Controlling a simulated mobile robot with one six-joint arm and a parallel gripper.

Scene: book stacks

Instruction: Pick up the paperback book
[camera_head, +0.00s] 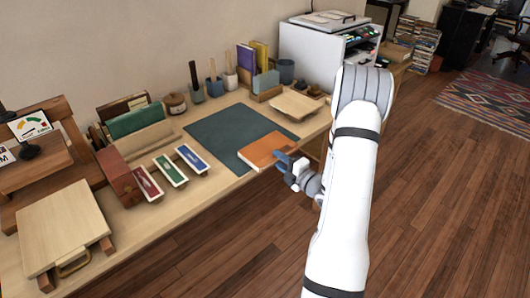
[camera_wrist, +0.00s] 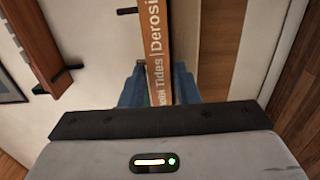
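The paperback book (camera_head: 265,151) has an orange cover. It lies at the front edge of the desk, partly over the dark mat (camera_head: 222,124). In the wrist view its orange spine (camera_wrist: 158,50) shows white lettering that reads in part "Tides" and "Derosi". My gripper (camera_head: 287,160) is at the book's near right edge. Its blue fingers (camera_wrist: 161,92) stand close against both sides of the spine, with the book between them. The inner finger faces are hidden. I cannot tell whether the book is clear of the desk.
Red, green and blue labelled blocks (camera_head: 169,170) stand left of the mat. A wooden board (camera_head: 298,104) lies to the right of the mat. Pots and upright books line the back wall. A white cabinet (camera_head: 312,52) stands at the far end. The floor (camera_head: 440,200) at the right is clear.

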